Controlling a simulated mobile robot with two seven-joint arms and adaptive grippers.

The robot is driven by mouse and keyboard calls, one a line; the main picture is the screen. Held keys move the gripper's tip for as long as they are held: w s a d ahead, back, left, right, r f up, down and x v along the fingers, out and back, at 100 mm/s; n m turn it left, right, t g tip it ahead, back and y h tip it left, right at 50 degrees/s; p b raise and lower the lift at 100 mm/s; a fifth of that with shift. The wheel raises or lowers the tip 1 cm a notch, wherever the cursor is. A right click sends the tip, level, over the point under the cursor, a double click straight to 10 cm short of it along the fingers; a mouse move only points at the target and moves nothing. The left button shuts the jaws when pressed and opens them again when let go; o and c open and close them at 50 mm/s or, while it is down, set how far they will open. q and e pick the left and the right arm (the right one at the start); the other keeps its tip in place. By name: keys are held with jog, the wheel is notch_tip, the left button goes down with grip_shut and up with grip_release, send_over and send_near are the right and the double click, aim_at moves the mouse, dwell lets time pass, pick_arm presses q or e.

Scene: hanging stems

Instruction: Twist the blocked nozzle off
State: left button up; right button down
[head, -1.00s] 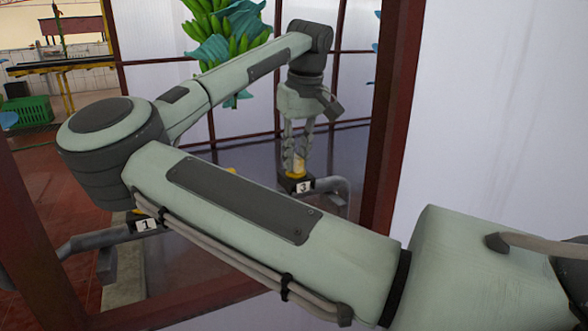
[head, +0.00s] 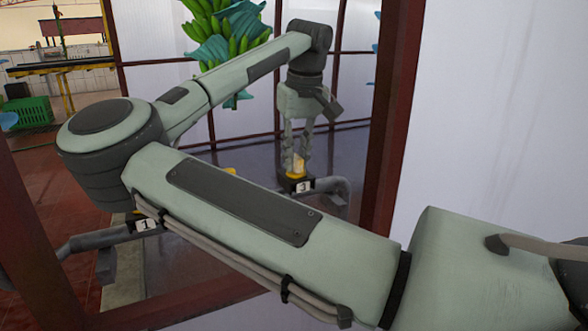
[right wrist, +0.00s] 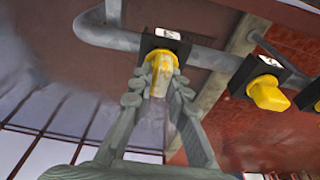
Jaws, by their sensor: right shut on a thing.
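A yellow nozzle with pale whitish patches (right wrist: 160,73) sits on a dark block with a white number label on a grey pipe. In the head view this nozzle (head: 299,166) is on the block marked 3. My right gripper (right wrist: 158,88) is shut on it, one finger on each side. In the head view my right gripper (head: 296,146) points down at it, and the fingers partly hide it. The nozzle still meets its block. My left gripper is not in view.
A second yellow nozzle (right wrist: 268,93) stands on its own block to the right, and part of another shows at the right edge. The grey pipe (right wrist: 105,38) curves past the block. A dark red frame post (head: 392,110) and a hanging banana bunch (head: 232,45) flank my arm.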

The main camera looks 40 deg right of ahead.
jog(key=shift+r, duration=0.15)
dwell(0.4)
jog(key=shift+r+p, duration=1.3)
jog(key=shift+r, duration=0.85)
jog(key=shift+r+p, duration=1.65)
jog(key=shift+r, duration=0.85)
